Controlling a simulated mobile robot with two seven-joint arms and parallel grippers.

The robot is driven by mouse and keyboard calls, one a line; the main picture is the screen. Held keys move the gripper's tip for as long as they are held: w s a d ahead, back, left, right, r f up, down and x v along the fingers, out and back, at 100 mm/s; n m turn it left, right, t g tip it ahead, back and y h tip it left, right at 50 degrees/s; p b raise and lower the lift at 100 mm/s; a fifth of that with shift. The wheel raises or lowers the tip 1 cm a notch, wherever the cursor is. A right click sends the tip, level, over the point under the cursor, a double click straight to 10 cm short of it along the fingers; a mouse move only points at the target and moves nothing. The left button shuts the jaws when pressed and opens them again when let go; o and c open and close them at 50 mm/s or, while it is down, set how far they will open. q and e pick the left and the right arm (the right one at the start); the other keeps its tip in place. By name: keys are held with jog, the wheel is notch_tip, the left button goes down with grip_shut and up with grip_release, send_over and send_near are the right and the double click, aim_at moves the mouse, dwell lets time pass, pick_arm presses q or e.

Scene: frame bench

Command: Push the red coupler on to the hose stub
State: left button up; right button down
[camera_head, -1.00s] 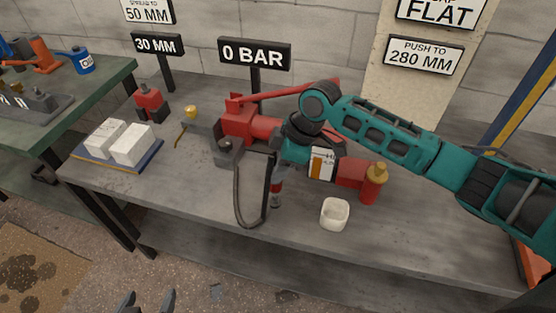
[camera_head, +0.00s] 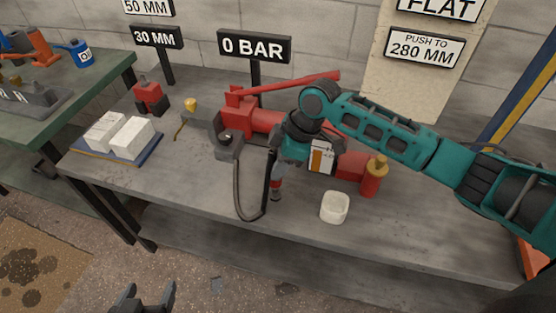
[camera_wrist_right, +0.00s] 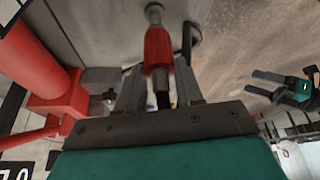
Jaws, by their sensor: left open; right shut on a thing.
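The red coupler (camera_wrist_right: 158,48) is a red sleeve with a silver tip. My right gripper (camera_wrist_right: 160,90) is shut around its lower part, where a short black piece (camera_wrist_right: 163,98) shows. In the head view the coupler (camera_head: 278,182) hangs below the right gripper (camera_head: 275,178), tip down, over the bench. A dark hose (camera_head: 238,195) loops from the pump's front down along the bench and rises towards this gripper. I cannot pick out the hose stub clearly or tell whether the coupler touches it. My left gripper (camera_head: 148,292) is open and empty, off the bench's front edge.
The red pump (camera_head: 235,120) stands behind the right gripper, with the 0 BAR sign (camera_head: 255,47) beyond it. White blocks (camera_head: 128,138) lie at the left. The bench front is clear.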

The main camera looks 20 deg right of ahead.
jog(key=shift+p, duration=0.9)
dwell(1.0)
jog(key=shift+f+b, duration=1)
jog(key=shift+f, duration=1.05)
jog(key=c, duration=0.6)
grip_release()
jog(key=shift+c, duration=0.2)
jog(key=p+v, duration=0.1)
jog(key=v, duration=1.2)
jog(key=shift+a, duration=0.1)
